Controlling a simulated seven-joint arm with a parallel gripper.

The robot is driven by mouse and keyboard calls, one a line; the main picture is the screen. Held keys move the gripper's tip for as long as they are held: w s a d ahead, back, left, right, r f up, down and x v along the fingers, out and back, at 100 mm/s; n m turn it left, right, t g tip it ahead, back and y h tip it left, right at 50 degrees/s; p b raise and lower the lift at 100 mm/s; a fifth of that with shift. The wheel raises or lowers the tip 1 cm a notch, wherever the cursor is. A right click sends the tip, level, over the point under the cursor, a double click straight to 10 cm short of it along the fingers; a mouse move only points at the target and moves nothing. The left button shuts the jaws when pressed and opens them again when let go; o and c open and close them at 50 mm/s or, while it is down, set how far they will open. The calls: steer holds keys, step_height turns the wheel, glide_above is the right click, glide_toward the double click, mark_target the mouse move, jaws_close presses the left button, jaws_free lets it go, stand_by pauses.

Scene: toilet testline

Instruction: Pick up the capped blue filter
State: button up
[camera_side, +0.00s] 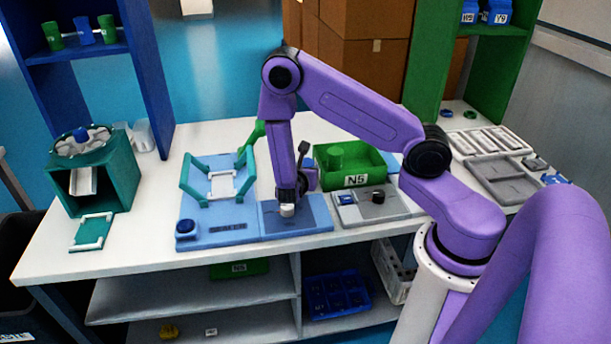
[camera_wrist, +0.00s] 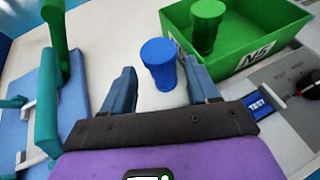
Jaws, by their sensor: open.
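The capped blue filter (camera_wrist: 160,62) stands upright on the white table, left of the green bin, in the wrist view. Its round cap faces up and its narrower lower part partly shows. In the side view a bit of blue that looks like it (camera_side: 308,163) shows behind my wrist. My gripper (camera_wrist: 159,70) is open and empty. Its two fingers point towards the filter, one on each side in the picture, with gaps. Whether the fingertips reach beside it or stop short, I cannot tell. In the side view my own wrist largely hides the fingers.
The green bin (camera_side: 358,178) marked N5 holds a green cylinder (camera_wrist: 208,22), close right of the filter. A green-handled fixture (camera_side: 222,184) stands left. A panel with a knob and TEST button (camera_wrist: 262,105) is at right. A blue pad (camera_side: 308,222) lies below my wrist.

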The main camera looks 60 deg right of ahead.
mark_target(305, 165)
steer(key=shift+x, duration=2.65)
steer(key=shift+w, duration=0.1)
steer(key=c, duration=0.7)
